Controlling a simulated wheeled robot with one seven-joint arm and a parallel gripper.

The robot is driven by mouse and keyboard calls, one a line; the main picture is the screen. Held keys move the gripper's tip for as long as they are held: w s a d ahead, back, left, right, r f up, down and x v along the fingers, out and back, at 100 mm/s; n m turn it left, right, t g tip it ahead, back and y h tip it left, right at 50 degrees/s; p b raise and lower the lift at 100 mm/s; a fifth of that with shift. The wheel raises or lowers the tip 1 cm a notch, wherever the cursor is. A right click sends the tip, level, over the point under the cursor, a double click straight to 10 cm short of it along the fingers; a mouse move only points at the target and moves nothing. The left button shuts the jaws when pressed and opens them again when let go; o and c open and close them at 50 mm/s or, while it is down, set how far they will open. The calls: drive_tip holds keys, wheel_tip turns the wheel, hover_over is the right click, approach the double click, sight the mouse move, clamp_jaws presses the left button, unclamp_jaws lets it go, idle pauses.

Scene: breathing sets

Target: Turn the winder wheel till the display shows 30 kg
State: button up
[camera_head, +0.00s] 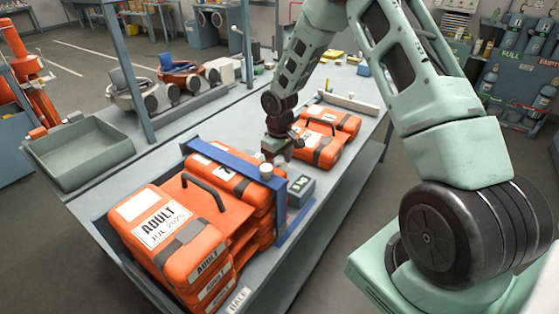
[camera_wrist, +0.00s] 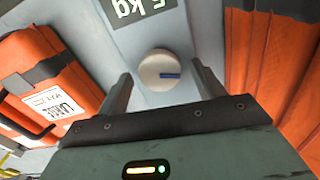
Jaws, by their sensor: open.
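In the head view my gripper (camera_head: 274,155) points down beside the small grey display box (camera_head: 301,187), whose reading is too small to make out.
More orange bags (camera_head: 322,135) lie to the right of my gripper.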

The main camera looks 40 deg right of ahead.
drive_tip(key=c, duration=1)
drive_tip(key=shift+m, duration=0.3)
drive_tip(key=m+b, duration=0.2)
drive_tip(key=m, duration=0.1)
drive_tip(key=shift+f+m, duration=0.1)
drive_tip(key=shift+m, duration=0.3)
drive_tip(key=m+b, duration=0.1)
drive_tip(key=m, duration=0.9)
drive_tip(key=shift+d+m, duration=0.1)
drive_tip(key=shift+m, duration=0.3)
drive_tip(key=shift+m+p, duration=0.4)
drive_tip(key=shift+m, duration=1.9)
